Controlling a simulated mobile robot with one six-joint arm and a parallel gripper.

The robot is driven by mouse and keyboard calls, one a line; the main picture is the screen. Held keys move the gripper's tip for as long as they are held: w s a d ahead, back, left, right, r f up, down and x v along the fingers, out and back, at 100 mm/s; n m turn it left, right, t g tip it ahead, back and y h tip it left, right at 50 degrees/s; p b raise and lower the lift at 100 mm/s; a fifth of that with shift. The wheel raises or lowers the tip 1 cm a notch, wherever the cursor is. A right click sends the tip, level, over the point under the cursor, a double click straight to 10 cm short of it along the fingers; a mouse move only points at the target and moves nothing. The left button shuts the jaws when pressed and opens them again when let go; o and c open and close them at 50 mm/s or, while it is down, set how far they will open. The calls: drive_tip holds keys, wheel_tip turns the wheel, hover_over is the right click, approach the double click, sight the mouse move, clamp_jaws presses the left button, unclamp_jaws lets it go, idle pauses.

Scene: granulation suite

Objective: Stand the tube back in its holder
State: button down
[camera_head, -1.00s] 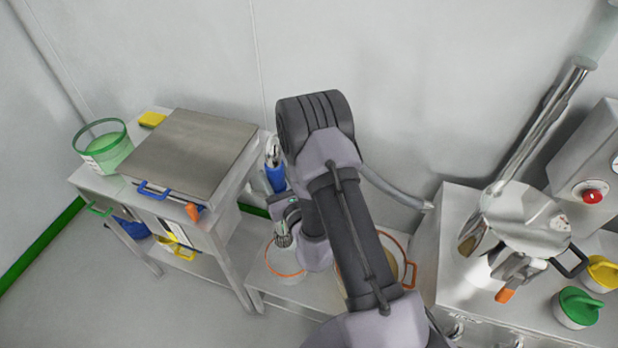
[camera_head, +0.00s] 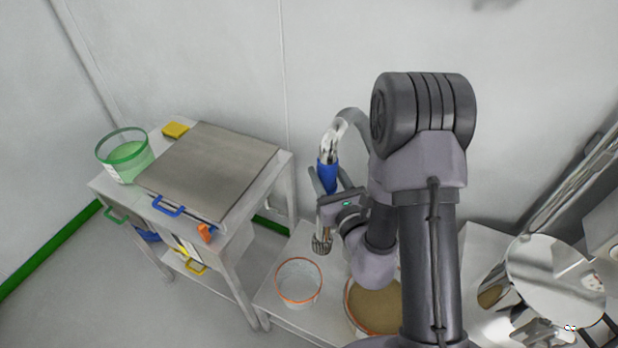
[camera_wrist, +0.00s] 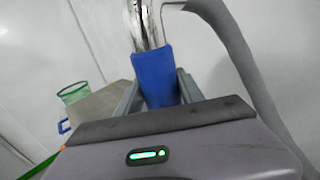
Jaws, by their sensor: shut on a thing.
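The tube has a bent chrome top (camera_head: 333,138), a blue sleeve (camera_head: 327,176) and a slotted metal foot (camera_head: 322,242). A grey hose (camera_head: 352,118) runs from its top behind my arm. My gripper (camera_head: 325,184) is shut on the blue sleeve, with a finger on each side. The tube hangs roughly upright, its foot above the low bench and the white tub. In the wrist view the sleeve (camera_wrist: 156,78) stands between the fingers, with chrome above it; the foot is hidden there. I cannot make out a holder in either view.
Below are a white tub with an orange rim (camera_head: 299,284) and a tub of brown powder (camera_head: 375,306), partly behind my arm. A steel-topped bench (camera_head: 210,170) with a green-rimmed bucket (camera_head: 125,155) stands left. A steel vessel (camera_head: 555,280) is at right.

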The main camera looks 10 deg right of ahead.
drive_tip(key=w+d+p, duration=0.3)
drive_tip(key=d, duration=1)
wheel_tip(320, 180, down, 12)
drive_tip(key=b, duration=1)
drive_tip(key=shift+r, duration=0.1)
drive_tip(key=c, duration=0.7)
unclamp_jaws()
drive_tip(key=shift+s, duration=0.1)
drive_tip(key=shift+o, duration=0.2)
drive_tip(key=s+d+p, duration=0.1)
drive_tip(key=s+d, duration=0.2)
drive_tip(key=s, duration=1.4)
drive_tip(key=shift+d, duration=0.1)
